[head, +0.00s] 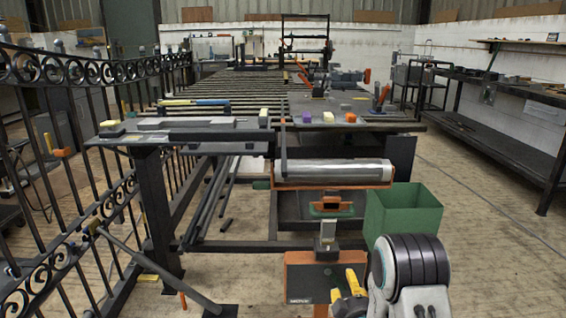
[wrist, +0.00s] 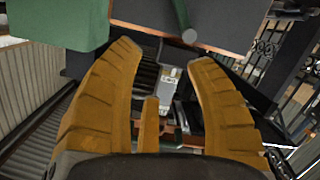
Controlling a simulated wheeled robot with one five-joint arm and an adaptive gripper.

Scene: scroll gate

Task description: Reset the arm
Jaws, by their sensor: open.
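My gripper (head: 346,289) shows low in the head view, right of centre, with yellow fingers beside the orange-fronted box (head: 306,280). In the wrist view my gripper (wrist: 165,55) has its two ribbed yellow fingers spread wide. Nothing is held between them. Part of a grey fitting (wrist: 169,76) shows beyond the gap between the fingers, and I cannot tell how far away it is.
A green bin (head: 403,210) stands close to my arm. A workbench (head: 200,137) carries bars and several small coloured blocks. The black scroll gate (head: 75,75) is at left, and a dark shelf (head: 505,140) at right. Floor (head: 470,230) between bench and shelf is clear.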

